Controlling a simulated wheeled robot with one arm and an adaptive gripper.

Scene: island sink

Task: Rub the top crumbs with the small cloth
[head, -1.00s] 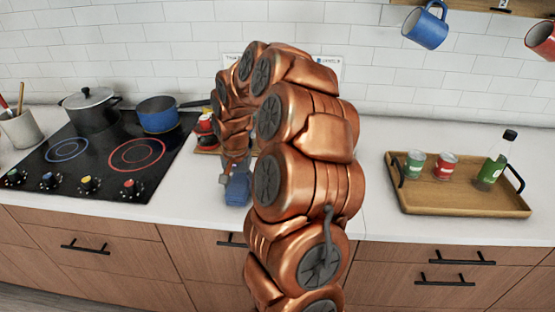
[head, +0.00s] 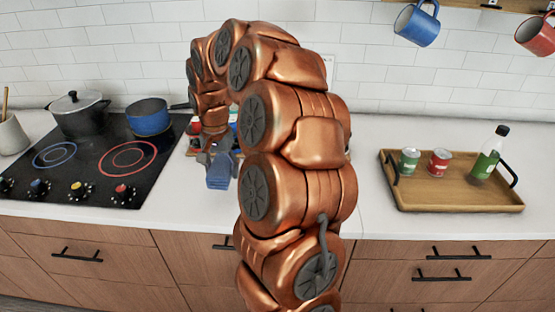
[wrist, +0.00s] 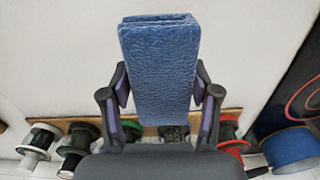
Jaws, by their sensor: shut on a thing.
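My gripper (wrist: 160,92) is shut on a small blue folded cloth (wrist: 158,55), which stands out between the two fingers in the wrist view. In the head view the cloth (head: 220,173) hangs below my gripper (head: 217,152), over the white counter just right of the stove. I cannot tell whether the cloth touches the counter. No crumbs can be made out in either view; the counter (wrist: 60,60) around the cloth looks bare in the wrist view. My arm hides part of the counter in the head view.
Several jars (wrist: 75,140) stand on a wooden board (wrist: 150,130) near the gripper. The black stove (head: 95,165) with a blue pot (head: 148,116) and a dark pot (head: 80,113) is at left. A wooden tray (head: 430,200) with cans and a bottle (head: 487,155) is at right.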

